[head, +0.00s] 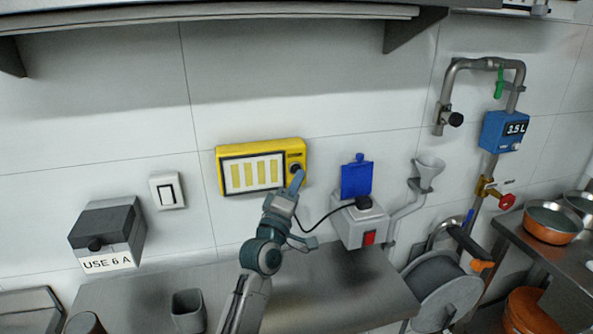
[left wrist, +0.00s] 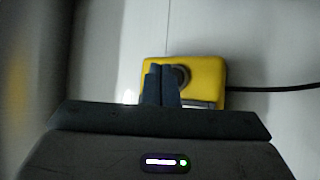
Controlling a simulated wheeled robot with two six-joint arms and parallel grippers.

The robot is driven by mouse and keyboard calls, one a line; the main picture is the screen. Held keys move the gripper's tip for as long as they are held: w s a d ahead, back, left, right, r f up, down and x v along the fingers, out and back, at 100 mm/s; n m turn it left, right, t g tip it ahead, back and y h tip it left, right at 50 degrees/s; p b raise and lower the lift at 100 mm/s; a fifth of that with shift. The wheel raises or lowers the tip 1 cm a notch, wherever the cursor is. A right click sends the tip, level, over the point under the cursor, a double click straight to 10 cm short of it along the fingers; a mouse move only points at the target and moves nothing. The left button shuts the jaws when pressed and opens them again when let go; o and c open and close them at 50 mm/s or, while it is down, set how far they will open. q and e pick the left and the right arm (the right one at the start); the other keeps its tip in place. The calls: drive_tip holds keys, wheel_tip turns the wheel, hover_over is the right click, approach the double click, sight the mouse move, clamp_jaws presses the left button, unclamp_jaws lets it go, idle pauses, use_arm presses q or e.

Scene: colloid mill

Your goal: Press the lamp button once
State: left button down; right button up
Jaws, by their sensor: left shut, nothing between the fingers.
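The yellow lamp unit (head: 222,168) is fixed to the tiled wall, with a dark-framed panel of several pale yellow bars. Its round dark button (head: 295,167) is at the right end of the unit. My left gripper (head: 298,178) is shut and empty, its blue fingertips just below and overlapping the button in the head view. In the left wrist view the shut fingers (left wrist: 162,70) overlap the left part of the button (left wrist: 183,74) on the yellow unit (left wrist: 209,73). I cannot tell whether the fingertips touch it. My right gripper is not in view.
A white wall switch (head: 167,190) and a dark-lidded box (head: 107,224) are to the left. A grey box with a red switch (head: 369,238) and raised blue cover (head: 356,180) is to the right, a black cable running from it. A metal counter (head: 340,287) lies below.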

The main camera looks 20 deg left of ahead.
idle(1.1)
use_arm(q)
drive_tip(key=shift+w+a, duration=0.1)
drive_tip(key=shift+w, duration=0.05)
drive_tip(key=shift+w+a, duration=0.15)
drive_tip(key=shift+w, duration=0.1)
idle(0.4)
drive_tip(key=shift+w+a, duration=0.25)
drive_tip(key=shift+w, duration=0.1)
idle(0.3)
drive_tip(key=shift+s, duration=0.1)
drive_tip(key=shift+s+d, duration=0.5)
drive_tip(key=shift+s, duration=0.15)
